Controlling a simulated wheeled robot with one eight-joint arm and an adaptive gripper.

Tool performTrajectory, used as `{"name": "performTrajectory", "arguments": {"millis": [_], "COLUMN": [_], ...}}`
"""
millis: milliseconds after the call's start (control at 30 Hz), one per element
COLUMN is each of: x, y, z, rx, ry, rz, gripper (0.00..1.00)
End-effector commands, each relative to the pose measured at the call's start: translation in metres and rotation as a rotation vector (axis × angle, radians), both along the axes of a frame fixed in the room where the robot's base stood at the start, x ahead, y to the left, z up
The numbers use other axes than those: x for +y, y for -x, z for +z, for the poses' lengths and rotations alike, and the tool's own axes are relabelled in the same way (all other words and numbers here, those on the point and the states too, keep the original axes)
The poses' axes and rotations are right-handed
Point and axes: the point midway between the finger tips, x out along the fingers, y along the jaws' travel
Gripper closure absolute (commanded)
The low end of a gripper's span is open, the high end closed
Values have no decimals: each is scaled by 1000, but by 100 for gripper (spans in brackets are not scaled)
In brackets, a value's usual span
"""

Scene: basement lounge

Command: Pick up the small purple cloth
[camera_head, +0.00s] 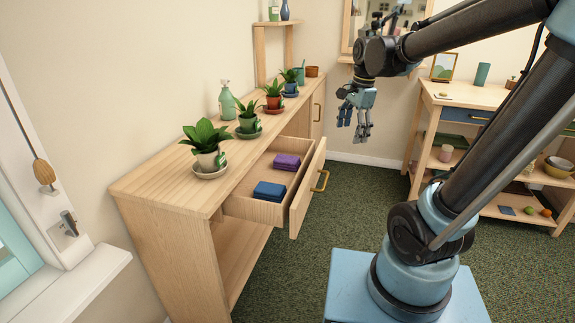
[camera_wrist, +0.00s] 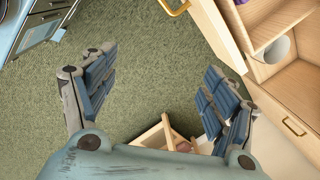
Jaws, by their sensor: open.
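The small purple cloth (camera_head: 287,161) is a folded stack lying in the far part of an open drawer (camera_head: 240,207) in the long wooden cabinet. A folded blue cloth (camera_head: 269,191) lies nearer in the same drawer. My gripper (camera_head: 354,132) is open and empty. It is in the air to the right of the cabinet, higher than the drawer and apart from the cloth. In the wrist view its spread fingers (camera_wrist: 160,95) are over green carpet. A purple patch at the upper right looks like part of the cloth (camera_wrist: 227,42), mostly cut off by the drawer side.
Potted plants, including a near one (camera_head: 206,146), and a green pump bottle (camera_head: 227,101) line the cabinet top (camera_head: 165,182). The drawer front with its brass handle (camera_head: 320,181) sticks out over the carpet (camera_head: 335,225). A shelf unit (camera_head: 470,95) stands at the right.

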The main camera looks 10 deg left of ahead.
Motion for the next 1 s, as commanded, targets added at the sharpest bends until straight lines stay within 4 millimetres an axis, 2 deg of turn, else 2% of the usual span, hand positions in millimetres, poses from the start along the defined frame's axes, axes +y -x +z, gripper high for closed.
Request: {"name": "performTrajectory", "arguments": {"millis": [33,200,400,500,600,767,1000], "x": [19,80,149,175,191,202,206], "y": [-10,-34,-52,-56,-58,-59,-59], "z": [3,7,4,2,-1,-8,-44], "rx": [13,62,114,133,145,154,154], "ry": [-8,-31,-47,-49,-51,-51,-51], "rz": [-47,-250,-467,-545,-599,-637,-638], "gripper": [22,22,22,22,22,22,22]}}
